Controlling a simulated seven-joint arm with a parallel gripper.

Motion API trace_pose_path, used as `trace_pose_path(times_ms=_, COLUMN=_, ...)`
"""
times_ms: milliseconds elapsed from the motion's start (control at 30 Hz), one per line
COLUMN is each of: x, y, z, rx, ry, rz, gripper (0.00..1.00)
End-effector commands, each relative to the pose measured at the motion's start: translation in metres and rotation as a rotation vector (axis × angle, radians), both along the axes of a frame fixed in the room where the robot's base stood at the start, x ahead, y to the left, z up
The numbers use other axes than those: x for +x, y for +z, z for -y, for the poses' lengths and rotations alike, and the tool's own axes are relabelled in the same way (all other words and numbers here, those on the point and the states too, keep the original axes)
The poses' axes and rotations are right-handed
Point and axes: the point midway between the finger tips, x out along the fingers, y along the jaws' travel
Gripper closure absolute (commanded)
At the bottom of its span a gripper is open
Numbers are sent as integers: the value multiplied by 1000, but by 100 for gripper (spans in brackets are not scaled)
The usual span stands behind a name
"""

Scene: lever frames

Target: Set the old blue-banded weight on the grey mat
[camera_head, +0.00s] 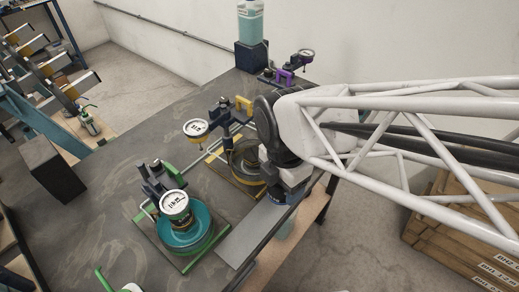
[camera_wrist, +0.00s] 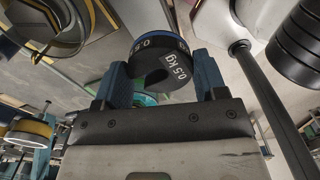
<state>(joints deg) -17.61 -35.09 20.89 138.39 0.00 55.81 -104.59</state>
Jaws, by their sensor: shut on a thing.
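My gripper (camera_wrist: 160,78) is shut on the blue-banded weight (camera_wrist: 177,56), a black disc with a blue rim marked 0.5 kg, held between its blue jaws in the wrist view. In the head view my gripper (camera_head: 277,195) is near the table's right edge, where the arm largely hides the weight. The grey mat (camera_head: 241,243) is a pale strip along that edge, to the lower left of my gripper. I cannot tell the height of the weight above the table.
A lever frame with a teal round weight (camera_head: 186,238) and a dial stands left of the mat. A yellow-marked lever frame (camera_head: 233,178) is close to my gripper's left. A purple lever frame (camera_head: 285,77) and a teal bottle (camera_head: 251,24) are farther back. A black block (camera_head: 52,170) stands at left.

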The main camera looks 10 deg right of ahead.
Motion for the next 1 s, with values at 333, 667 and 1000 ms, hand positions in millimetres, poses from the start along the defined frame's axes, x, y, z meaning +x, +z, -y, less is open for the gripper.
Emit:
trace_pose_path(times_ms=333, x=-34, y=-8, z=3, rx=1, ry=47, rz=2, gripper=81)
trace_pose_path(times_ms=667, x=-72, y=-22, z=8, rx=1, ry=105, rz=1, gripper=81)
trace_pose_path(times_ms=1000, x=-108, y=-39, z=15, rx=1, ry=164, rz=2, gripper=81)
